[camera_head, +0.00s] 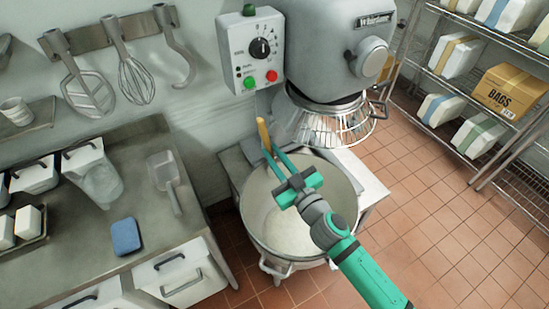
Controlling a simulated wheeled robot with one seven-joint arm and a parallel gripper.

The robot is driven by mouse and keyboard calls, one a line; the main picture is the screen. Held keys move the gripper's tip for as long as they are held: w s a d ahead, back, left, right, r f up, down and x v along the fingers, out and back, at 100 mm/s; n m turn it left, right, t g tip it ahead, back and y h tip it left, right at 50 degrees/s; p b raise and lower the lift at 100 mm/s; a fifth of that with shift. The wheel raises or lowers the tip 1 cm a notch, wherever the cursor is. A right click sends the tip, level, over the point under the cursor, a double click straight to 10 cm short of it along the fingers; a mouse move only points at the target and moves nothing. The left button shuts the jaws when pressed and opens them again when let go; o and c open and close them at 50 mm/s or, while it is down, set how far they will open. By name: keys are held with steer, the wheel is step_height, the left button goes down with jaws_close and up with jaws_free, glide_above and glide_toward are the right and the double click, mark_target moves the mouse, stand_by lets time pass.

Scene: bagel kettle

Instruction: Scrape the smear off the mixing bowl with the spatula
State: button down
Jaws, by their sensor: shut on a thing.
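The large metal mixing bowl (256,222) stands under the mixer, with a pale mass visible in its bottom. I cannot make out a separate smear on its wall. My green gripper (270,154) is over the bowl, near its far rim. It is shut on a slim yellow-brown piece, which appears to be part of the spatula (263,132). That piece sticks up past my fingertips, beyond the far rim. The rest of the spatula is hidden or too small to tell, and I cannot tell whether it touches the bowl.
The mixer head (325,45) and its wire guard (335,125) hang just behind and right of the bowl. A control box (252,50) is on the wall. A steel counter (85,235) with a blue sponge (125,236) is left. Shelving (478,80) is right; tiled floor between is clear.

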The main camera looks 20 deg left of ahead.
steer(key=shift+r, duration=0.25)
steer(key=shift+v, duration=2.45)
step_height(320, 180, up, 17)
steer(key=shift+s+r, duration=0.15)
steer(key=shift+a, duration=0.15)
